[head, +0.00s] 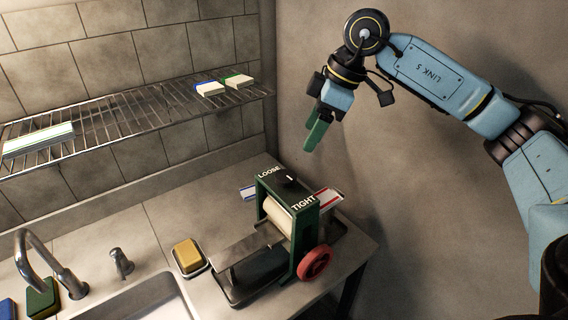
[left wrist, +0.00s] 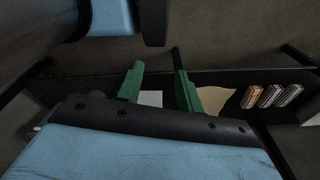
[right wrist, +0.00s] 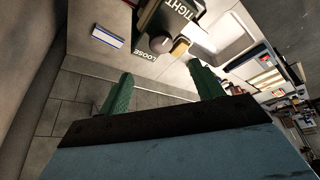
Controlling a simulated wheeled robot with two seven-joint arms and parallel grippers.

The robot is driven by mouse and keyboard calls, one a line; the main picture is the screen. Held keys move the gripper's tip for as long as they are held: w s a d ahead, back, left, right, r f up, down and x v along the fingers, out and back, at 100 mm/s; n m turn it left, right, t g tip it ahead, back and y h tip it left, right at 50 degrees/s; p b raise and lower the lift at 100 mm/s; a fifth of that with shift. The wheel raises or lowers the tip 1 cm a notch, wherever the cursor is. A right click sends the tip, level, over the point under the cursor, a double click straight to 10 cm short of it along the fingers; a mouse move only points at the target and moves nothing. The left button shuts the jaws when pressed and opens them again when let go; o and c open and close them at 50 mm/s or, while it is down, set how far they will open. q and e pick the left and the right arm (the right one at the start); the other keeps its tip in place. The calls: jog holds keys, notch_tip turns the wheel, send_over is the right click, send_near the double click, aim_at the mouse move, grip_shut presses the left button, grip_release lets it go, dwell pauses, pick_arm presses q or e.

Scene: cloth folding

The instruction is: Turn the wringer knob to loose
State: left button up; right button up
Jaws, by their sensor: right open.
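The wringer (head: 264,207) is a green frame with a pale roller and a red wheel, standing at the right end of the counter. Its top carries the words LOOSE at the back left and TIGHT at the front right. The dark knob (head: 291,181) sits between them and also shows in the right wrist view (right wrist: 160,43); I cannot tell which word it points to. My right gripper (head: 313,145) is open and empty, above and behind the wringer, apart from the knob. My left gripper (left wrist: 158,62) is open and empty, outside the head view.
A yellow sponge on a dish (head: 188,256) lies left of the wringer. A sink (head: 150,300) with a faucet (head: 45,262) is at the front left. A wire shelf (head: 125,120) with small packets hangs on the back wall. The wall stands close to the right gripper.

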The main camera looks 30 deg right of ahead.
aim_at(287, 175)
jog(key=p+x, duration=0.1)
jog(key=x, duration=1)
jog(key=shift+s+a, duration=0.1)
jog(key=shift+f, duration=0.2)
jog(key=shift+a+f, duration=0.1)
jog(key=shift+f, duration=0.05)
pick_arm(q)
jog(key=s, duration=0.1)
jog(key=s+r, duration=0.1)
jog(key=shift+s, duration=0.3)
pick_arm(e)
jog(key=c, duration=1)
